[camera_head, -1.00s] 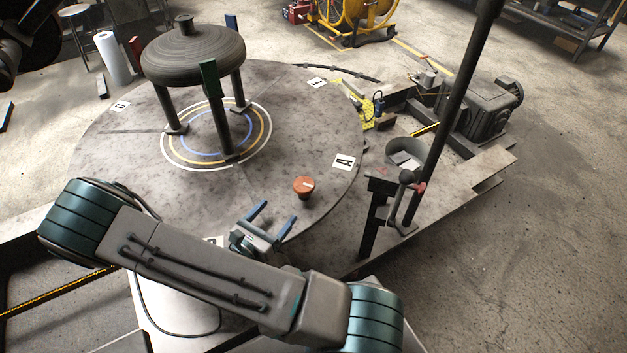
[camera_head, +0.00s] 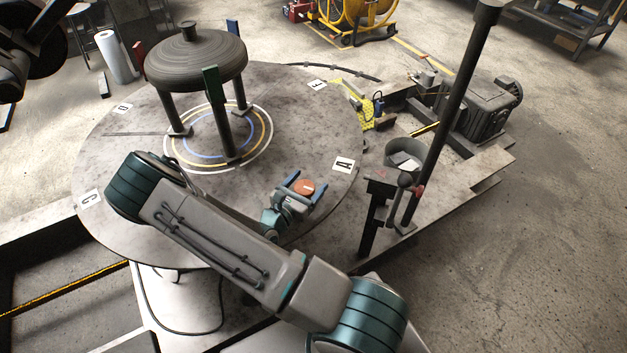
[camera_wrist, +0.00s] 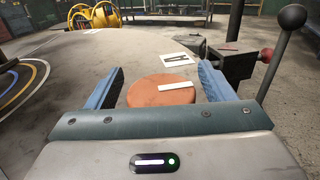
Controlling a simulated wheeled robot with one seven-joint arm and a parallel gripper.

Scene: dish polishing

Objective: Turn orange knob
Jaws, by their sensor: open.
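The orange knob (camera_head: 303,187) stands on the round grey table (camera_head: 320,120) near its front right edge. Its round top carries a white bar mark. My gripper (camera_head: 302,184) is at the knob, with its two blue fingers open on either side of it. In the wrist view the knob (camera_wrist: 161,91) sits between the fingertips (camera_wrist: 160,82), with a small gap visible on the left; contact on the right cannot be told. The knob's lower part is hidden behind the gripper body.
A domed dark dish (camera_head: 194,58) stands on several posts at the table's middle. A black lever (camera_head: 405,180) and a tall dark pole (camera_head: 450,110) rise to the right of the table. A grey bucket (camera_head: 402,153) and a motor (camera_head: 482,108) lie beyond. The tabletop around the knob is clear.

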